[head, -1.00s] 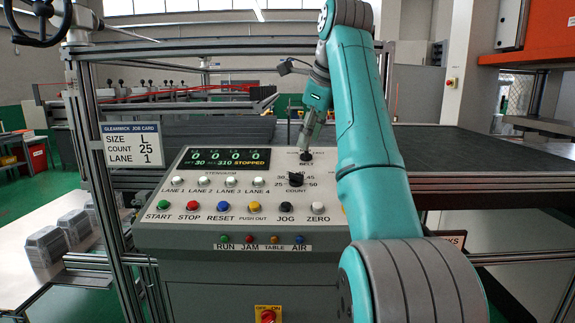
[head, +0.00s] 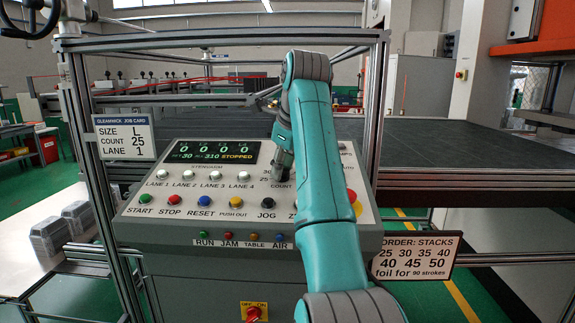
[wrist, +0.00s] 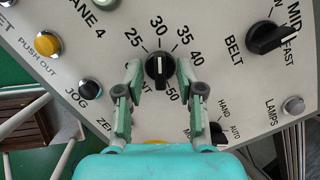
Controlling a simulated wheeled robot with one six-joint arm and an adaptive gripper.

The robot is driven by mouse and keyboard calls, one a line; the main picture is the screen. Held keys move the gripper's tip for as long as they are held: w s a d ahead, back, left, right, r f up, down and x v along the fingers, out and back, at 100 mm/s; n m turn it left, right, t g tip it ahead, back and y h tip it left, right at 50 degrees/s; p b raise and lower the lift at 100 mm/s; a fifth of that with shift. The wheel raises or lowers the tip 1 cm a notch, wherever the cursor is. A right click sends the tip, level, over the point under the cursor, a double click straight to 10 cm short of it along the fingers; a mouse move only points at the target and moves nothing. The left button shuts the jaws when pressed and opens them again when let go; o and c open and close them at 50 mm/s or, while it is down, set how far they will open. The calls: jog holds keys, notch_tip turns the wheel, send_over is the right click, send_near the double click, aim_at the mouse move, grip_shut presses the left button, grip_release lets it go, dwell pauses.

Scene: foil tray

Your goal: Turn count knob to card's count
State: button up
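The black count knob (wrist: 160,68) is on the sloping panel (head: 150,207) in the wrist view, its white mark pointing up at 30; 25 is just left of that. My gripper (wrist: 159,74) is open, with one finger on each side of the knob and a gap to both. In the head view my gripper (head: 281,168) is at the count dial, and my arm hides most of the dial. The job card (head: 124,137) at left reads size L, count 25, lane 1. The display (head: 215,152) shows set 30, zeros and STOPPED.
The belt knob (wrist: 268,38) is right of the count knob, with a lamps button (wrist: 293,105) and a hand/auto knob (wrist: 217,132) lower down. The yellow push-out (wrist: 47,43) and black jog (wrist: 89,88) buttons are left. An order sign (head: 415,257) hangs at right.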

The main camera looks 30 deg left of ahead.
grip_shut()
jog(key=shift+n, duration=0.3)
jog(key=n+g, duration=0.1)
jog(key=n, duration=0.2)
jog(key=shift+r, duration=0.1)
jog(key=shift+n+g+h, duration=0.4)
jog(key=shift+n, duration=1.7)
jog(key=shift+w+n, duration=0.1)
jog(key=shift+n, duration=0.2)
grip_release()
